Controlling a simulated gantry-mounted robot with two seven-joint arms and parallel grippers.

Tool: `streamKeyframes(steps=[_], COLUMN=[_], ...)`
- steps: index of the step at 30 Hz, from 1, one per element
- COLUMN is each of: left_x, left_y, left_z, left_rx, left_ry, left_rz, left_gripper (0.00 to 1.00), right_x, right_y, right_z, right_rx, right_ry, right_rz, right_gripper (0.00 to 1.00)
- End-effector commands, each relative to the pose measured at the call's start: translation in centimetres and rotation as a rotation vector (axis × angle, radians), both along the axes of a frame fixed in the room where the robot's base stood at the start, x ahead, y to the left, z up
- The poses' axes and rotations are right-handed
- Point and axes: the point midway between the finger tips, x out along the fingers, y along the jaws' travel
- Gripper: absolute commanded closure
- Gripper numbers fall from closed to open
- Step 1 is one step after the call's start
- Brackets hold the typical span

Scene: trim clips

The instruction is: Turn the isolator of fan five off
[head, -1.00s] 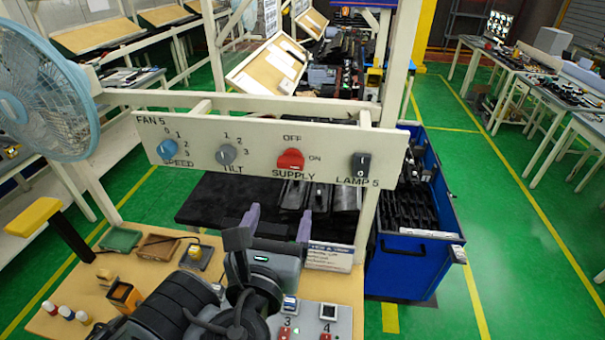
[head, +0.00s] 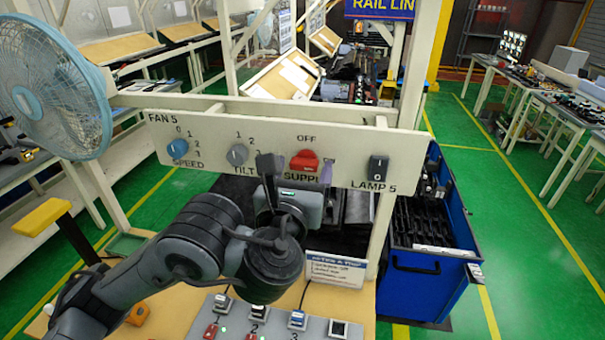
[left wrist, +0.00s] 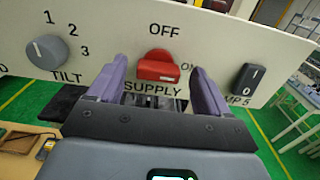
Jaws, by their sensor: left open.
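The fan five panel (head: 215,165) is a pale board headed FAN 5. Its red SUPPLY isolator knob (head: 304,160) has OFF printed above and ON to its right. The knob also shows in the left wrist view (left wrist: 158,68); I cannot tell for sure which mark it points to. My left gripper (head: 297,174) is open and empty in front of the panel, just below the knob. In the left wrist view its purple fingers (left wrist: 160,80) stand left and right of the knob, apart from it. In the head view the gripper partly covers the SUPPLY and ON lettering. My right gripper is out of view.
The blue SPEED knob (head: 177,148) and grey TILT knob (head: 237,154) are left of the isolator. The black LAMP 5 rocker (head: 377,169) is to its right. A fan (head: 50,90) stands at the left. Numbered switches (head: 265,322) lie on the bench below.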

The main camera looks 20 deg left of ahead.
Motion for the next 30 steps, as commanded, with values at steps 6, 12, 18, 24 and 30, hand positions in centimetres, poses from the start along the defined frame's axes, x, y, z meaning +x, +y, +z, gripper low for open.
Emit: streamKeyframes(steps=[6, 12, 18, 24, 30], left_x=[0.99, 1.23, 1.22, 1.21, 1.22], left_y=[0.26, 0.35, 0.34, 0.34, 0.34], left_z=[-0.04, 0.06, 0.05, 0.04, 0.02], left_rx=[0.0, -0.002, -0.002, -0.001, -0.001], left_ry=[0.0, 0.0, 0.0, 0.0, 0.001], left_rz=[0.002, 0.004, 0.003, 0.003, 0.003], left_gripper=[0.21, 0.21, 0.21, 0.52, 0.77], right_x=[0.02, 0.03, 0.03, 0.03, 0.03], right_y=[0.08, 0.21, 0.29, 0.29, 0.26], right_z=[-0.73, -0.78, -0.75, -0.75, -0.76], right_rx=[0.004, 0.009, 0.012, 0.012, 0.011], right_ry=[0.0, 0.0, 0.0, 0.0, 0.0], right_rz=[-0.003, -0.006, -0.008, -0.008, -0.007], right_gripper=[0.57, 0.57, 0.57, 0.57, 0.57])
